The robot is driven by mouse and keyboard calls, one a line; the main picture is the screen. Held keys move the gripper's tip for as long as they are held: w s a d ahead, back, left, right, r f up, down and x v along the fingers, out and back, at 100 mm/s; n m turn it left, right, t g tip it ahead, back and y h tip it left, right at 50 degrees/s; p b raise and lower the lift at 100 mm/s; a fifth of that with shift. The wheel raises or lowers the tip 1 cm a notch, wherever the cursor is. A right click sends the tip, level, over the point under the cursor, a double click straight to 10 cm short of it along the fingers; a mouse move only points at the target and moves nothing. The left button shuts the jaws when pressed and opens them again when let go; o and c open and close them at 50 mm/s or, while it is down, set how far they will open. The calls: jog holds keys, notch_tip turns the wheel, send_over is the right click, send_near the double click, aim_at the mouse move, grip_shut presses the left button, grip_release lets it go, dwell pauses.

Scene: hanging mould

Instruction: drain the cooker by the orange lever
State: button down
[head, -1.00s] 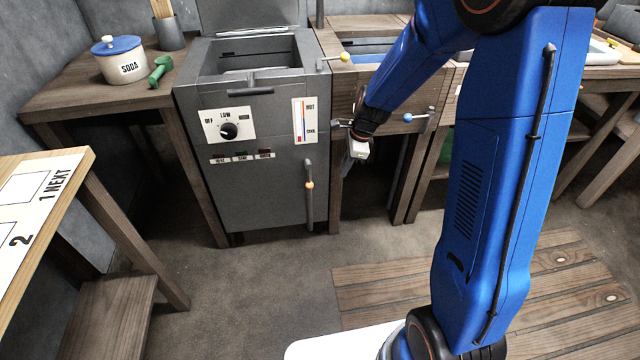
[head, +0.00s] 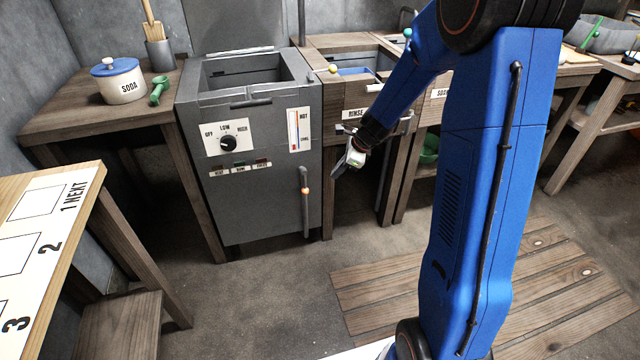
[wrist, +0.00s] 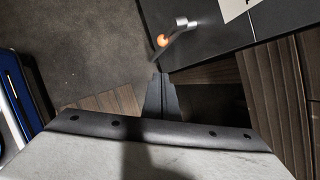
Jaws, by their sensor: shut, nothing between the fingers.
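The cooker (head: 262,205) is a grey metal cabinet with an open well on top and a dial on its front. The orange lever (head: 305,190) is a grey upright bar with an orange band, low on the right of the cooker's front. It also shows near the top of the wrist view (wrist: 163,41). My gripper (head: 337,172) is shut and empty, to the right of the lever and slightly above the orange band, apart from it. In the wrist view the closed fingers (wrist: 161,85) point toward the lever's end.
A wooden side table (head: 90,115) at the left holds a soda pot (head: 122,88) and a green scoop (head: 159,92). The rinse basin stand (head: 358,100) is right of the cooker. A numbered board (head: 45,225) is at front left. Floor before the cooker is clear.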

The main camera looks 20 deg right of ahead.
jog(key=w+a+r+x, duration=0.1)
jog(key=a+x, duration=0.1)
jog(key=x, duration=1)
jog(key=shift+a+f, duration=0.15)
jog(key=shift+a, duration=0.1)
jog(key=shift+a+f+y, duration=0.1)
jog(key=shift+y, duration=0.2)
